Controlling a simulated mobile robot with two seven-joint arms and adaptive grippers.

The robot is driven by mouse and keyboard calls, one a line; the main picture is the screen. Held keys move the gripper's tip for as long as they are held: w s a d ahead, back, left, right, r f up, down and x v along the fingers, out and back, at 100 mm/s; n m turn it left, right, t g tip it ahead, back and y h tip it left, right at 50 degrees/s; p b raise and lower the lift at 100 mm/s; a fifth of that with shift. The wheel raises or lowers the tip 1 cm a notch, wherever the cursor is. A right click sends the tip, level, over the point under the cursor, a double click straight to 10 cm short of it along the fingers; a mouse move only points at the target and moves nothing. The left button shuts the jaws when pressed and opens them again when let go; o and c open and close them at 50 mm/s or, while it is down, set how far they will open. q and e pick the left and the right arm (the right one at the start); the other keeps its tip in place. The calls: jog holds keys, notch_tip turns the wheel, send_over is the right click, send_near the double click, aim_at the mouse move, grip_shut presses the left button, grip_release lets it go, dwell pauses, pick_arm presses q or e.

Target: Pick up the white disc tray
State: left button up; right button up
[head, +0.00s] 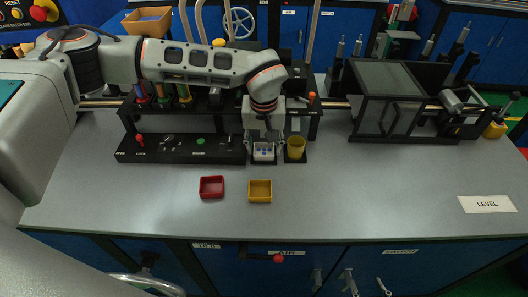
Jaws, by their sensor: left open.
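The small white disc tray (264,158), with several blue discs in it, sits on a dark stand near the middle of the table. My left gripper (265,142) points down directly over it, with its fingers open at either side of the tray. Whether the fingers touch the tray is too small to tell. My right gripper is not in the picture.
A yellow cup (295,148) stands close to the right of the tray. A red box (212,187) and a yellow box (260,190) lie in front. A black panel (180,152) with levers is on the left, and a dark enclosure (388,105) on the right.

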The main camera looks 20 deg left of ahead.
pick_arm(q)
jog(key=c, duration=0.6)
jog(key=shift+r, duration=0.1)
